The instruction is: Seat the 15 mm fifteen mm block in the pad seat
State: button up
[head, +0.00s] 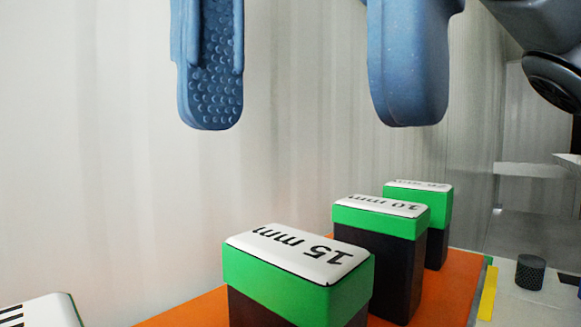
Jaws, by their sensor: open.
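The 15 mm block (297,285) stands upright in the lower middle of the head view. It has a white top with the label, a green band and a dark lower body; its base is cut off by the frame. My gripper (312,122) hangs above and behind it in the picture, with two blue fingers wide apart. One finger shows a dimpled pad. Nothing is between the fingers, and they do not touch the block. I cannot make out the pad seat in this view.
A 10 mm block (382,222) and another block (432,195) with an unclear label stand behind on the orange surface (455,285). A white-and-green object (40,312) shows at lower left. A dark knurled cylinder (530,272) and a yellow strip (488,292) lie right. A pale wall (90,170) rises at left.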

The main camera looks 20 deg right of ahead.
aim_at(293, 242)
jog(key=f, duration=0.6)
jog(key=shift+s+d+f, duration=0.15)
jog(key=shift+s+f, duration=0.15)
jog(key=shift+s, duration=0.05)
jog(key=shift+c, duration=0.2)
jog(key=c, duration=1)
